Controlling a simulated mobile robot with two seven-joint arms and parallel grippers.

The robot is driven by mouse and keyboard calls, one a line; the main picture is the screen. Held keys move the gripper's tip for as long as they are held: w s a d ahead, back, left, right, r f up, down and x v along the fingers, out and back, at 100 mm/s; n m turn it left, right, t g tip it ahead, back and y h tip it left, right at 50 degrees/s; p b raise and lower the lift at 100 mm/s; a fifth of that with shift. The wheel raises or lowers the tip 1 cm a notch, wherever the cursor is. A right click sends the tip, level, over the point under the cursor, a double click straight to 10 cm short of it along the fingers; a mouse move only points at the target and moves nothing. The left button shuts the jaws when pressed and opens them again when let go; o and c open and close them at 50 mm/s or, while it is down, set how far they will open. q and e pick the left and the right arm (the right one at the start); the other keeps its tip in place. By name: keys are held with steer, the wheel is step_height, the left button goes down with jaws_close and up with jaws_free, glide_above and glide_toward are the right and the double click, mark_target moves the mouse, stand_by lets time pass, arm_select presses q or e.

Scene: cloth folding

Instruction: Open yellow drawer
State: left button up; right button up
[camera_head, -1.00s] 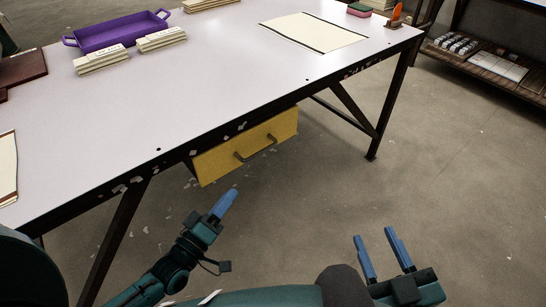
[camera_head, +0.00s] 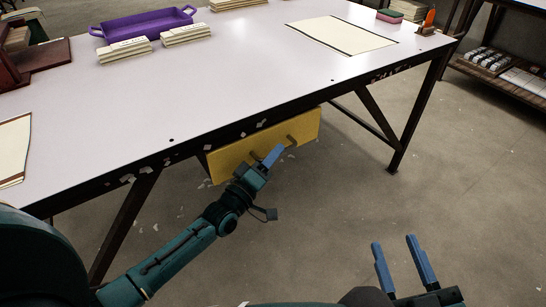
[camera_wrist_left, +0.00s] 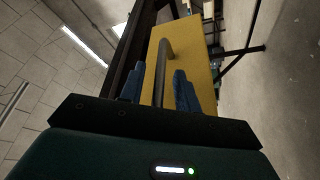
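The yellow drawer (camera_head: 301,127) hangs under the front edge of the table, its front facing me. Its dark bar handle (camera_head: 291,141) shows in the head view, partly hidden by my left gripper. My left gripper (camera_head: 272,156) is at the drawer front. In the left wrist view the drawer (camera_wrist_left: 196,50) fills the middle, and the handle (camera_wrist_left: 162,65) runs between the two blue fingers of the left gripper (camera_wrist_left: 160,90), with gaps on both sides. The left gripper is open. My right gripper (camera_head: 402,250) is open and empty over the floor at the lower right.
The white table (camera_head: 230,75) has dark legs, one (camera_head: 122,225) near my left arm. A purple tray (camera_head: 145,26), stacked light blocks (camera_head: 186,35) and a sheet (camera_head: 341,33) lie on top. The floor (camera_head: 340,210) before the drawer is clear.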

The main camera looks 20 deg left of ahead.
arm_select(q)
steer(key=shift+w, duration=0.2)
jaws_close()
stand_by(0.3)
